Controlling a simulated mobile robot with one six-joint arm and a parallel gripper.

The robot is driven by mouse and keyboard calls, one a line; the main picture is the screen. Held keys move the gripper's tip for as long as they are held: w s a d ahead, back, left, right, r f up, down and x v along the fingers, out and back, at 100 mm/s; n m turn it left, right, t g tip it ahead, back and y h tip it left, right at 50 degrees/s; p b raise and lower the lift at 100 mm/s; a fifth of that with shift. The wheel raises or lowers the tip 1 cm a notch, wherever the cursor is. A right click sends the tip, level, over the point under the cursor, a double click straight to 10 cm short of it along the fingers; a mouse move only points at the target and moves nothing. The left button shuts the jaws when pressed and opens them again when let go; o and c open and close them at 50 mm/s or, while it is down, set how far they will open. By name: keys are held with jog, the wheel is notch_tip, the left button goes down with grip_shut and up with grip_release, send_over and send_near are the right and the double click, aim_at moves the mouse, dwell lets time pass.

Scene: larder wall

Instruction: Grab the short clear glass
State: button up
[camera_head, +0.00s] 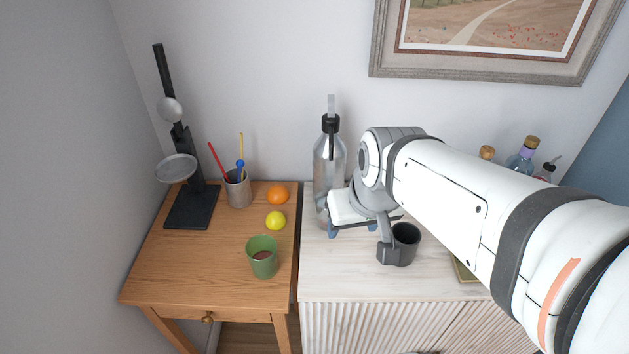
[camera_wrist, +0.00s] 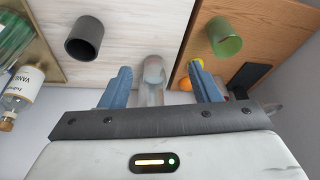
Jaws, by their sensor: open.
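A clear glass (camera_wrist: 153,72) shows between the blue fingers in the wrist view, over the pale cabinet top. My gripper (camera_wrist: 159,70) is open, with a finger on each side of the glass and gaps visible. I cannot tell how deep the glass sits between the fingers. In the head view my gripper (camera_head: 354,229) is low over the pale cabinet, in front of a tall clear siphon bottle (camera_head: 328,160). There the short glass is mostly or wholly hidden by my gripper.
A dark grey cup (camera_head: 406,238) stands right of my gripper on the pale cabinet (camera_head: 340,275). Bottles (camera_wrist: 22,95) stand on a tray beyond it. The wooden table (camera_head: 190,270) holds a green cup (camera_head: 262,258), lemon (camera_head: 276,220), orange (camera_head: 278,194), pencil cup (camera_head: 238,190) and black stand (camera_head: 193,207).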

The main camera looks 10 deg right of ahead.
jog(key=o, duration=0.6)
jog(key=w+a+f+t+y, duration=0.1)
jog(key=w+f, duration=0.5)
jog(key=w, duration=0.7)
jog(key=shift+w+a+f+t, duration=0.2)
jog(key=shift+a+t, duration=0.1)
jog(key=shift+a, duration=0.4)
jog(key=shift+o, duration=0.7)
jog(key=shift+t+h, duration=0.5)
jog(key=shift+h, duration=0.3)
jog(key=w+d+f, duration=0.1)
jog(key=w+f, duration=0.3)
jog(key=f, duration=0.1)
jog(key=w+d+f, duration=0.1)
jog(key=w+f, duration=0.1)
jog(key=w, duration=0.1)
jog(key=shift+w+d+f, duration=0.1)
jog(key=shift+d+f, duration=0.25)
jog(key=b+x, duration=0.1)
jog(key=x, duration=0.1)
jog(key=b+x, duration=0.2)
jog(key=x, duration=0.1)
jog(key=d+b+x, duration=0.1)
jog(key=b+x, duration=0.1)
jog(key=shift+f, duration=0.3)
jog(key=shift+w+f, duration=0.15)
jog(key=shift+w, duration=0.1)
